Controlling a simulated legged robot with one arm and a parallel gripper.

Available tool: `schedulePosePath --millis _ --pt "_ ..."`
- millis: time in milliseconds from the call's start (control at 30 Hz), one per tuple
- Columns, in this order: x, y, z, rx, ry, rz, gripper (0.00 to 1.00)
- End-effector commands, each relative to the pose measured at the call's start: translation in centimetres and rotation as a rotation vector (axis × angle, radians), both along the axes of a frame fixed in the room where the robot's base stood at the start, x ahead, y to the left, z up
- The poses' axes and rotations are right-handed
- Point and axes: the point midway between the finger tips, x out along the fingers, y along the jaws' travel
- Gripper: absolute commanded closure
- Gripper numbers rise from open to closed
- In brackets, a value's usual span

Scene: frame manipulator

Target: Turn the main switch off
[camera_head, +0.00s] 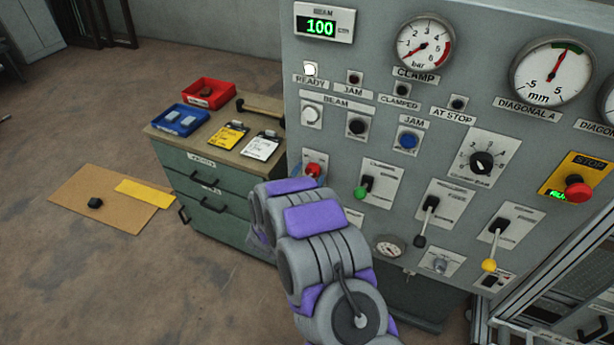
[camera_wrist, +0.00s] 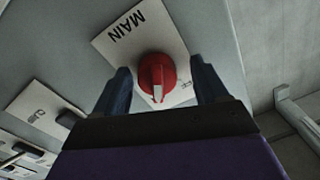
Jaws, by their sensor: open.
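The main switch (camera_wrist: 157,76) is a red rotary knob with a pale pointer mark, on a light plate (camera_wrist: 130,40) labelled MAIN in the wrist view. In the head view the red knob (camera_head: 313,170) shows at the panel's lower left, just beyond my arm. My gripper (camera_wrist: 160,85) is open, with one dark finger on each side of the knob. I cannot tell whether the fingers touch it.
The grey control panel (camera_head: 345,75) carries gauges, buttons and levers. A green-knobbed lever (camera_head: 361,192) is right of the main switch. A red emergency stop (camera_head: 578,190) is at far right. A green drawer cabinet (camera_head: 215,180) with trays and cards stands left of the panel.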

Motion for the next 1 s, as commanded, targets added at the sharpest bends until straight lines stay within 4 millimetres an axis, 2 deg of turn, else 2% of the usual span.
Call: schedulePosePath --millis 67,633,1000 --pt "-0.01 -0.15 0.02 0.001 0.0 -0.001 0.27" --pt "-0.04 0.45 -0.18 -0.005 0.003 0.003 0.82" --pt "-0.05 0.46 0.06 -0.062 0.023 0.001 0.83"
